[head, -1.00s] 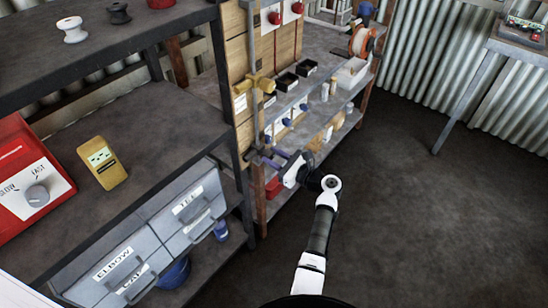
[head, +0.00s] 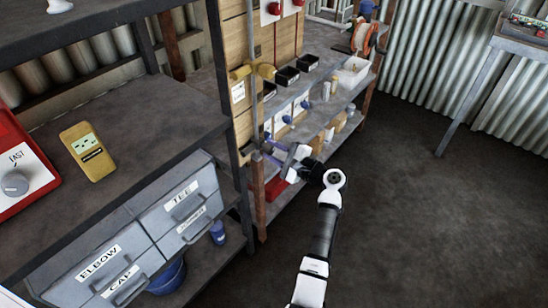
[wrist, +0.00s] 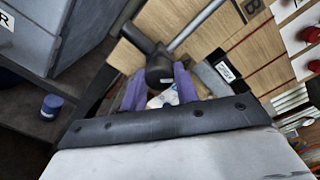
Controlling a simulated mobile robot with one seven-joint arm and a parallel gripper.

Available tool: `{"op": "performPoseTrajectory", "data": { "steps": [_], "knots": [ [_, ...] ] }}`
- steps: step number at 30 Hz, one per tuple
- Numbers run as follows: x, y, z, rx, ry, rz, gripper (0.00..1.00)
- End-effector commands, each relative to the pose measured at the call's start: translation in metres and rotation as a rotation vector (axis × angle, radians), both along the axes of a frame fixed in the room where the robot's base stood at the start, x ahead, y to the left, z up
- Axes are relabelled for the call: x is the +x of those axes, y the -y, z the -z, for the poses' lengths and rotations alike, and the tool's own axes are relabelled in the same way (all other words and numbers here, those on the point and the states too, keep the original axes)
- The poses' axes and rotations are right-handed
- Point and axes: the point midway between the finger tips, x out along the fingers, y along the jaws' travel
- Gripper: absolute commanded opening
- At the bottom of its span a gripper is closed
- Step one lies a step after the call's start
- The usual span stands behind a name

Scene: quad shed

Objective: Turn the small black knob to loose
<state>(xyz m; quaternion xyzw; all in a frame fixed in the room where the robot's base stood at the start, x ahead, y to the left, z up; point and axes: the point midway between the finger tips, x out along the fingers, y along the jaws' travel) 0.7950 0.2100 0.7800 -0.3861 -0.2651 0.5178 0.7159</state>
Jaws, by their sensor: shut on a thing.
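A small black knob (wrist: 160,72), a short dark cylinder with a small pale mark, sits on a dark clamp (wrist: 133,33) on the grey pole (wrist: 195,22). My gripper (wrist: 158,90) has its purple fingers on either side of the knob and is shut on it. In the head view my gripper (head: 270,148) reaches the pole (head: 254,45) from the right, below a yellow clamp (head: 252,71). The knob is too small and dark to make out there. Its loose or tight position cannot be read.
A dark shelf unit with grey drawers (head: 180,203) stands left of the pole, with a yellow meter (head: 88,150) and a red dial box (head: 22,175) on top. Shelves with black bins (head: 287,77) lie behind. The floor (head: 430,220) at right is clear.

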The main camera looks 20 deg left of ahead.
Motion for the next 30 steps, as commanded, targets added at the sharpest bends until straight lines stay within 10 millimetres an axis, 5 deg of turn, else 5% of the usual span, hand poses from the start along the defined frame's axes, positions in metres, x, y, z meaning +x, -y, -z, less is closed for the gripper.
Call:
{"op": "performPoseTrajectory", "data": {
  "steps": [18,30],
  "knots": [
    [-0.0006,0.0002,0.0045,-0.189,0.519,0.0,0.07],
    [-0.0007,0.0002,0.0012,-0.252,0.694,-0.001,0.07]
  ]
}}
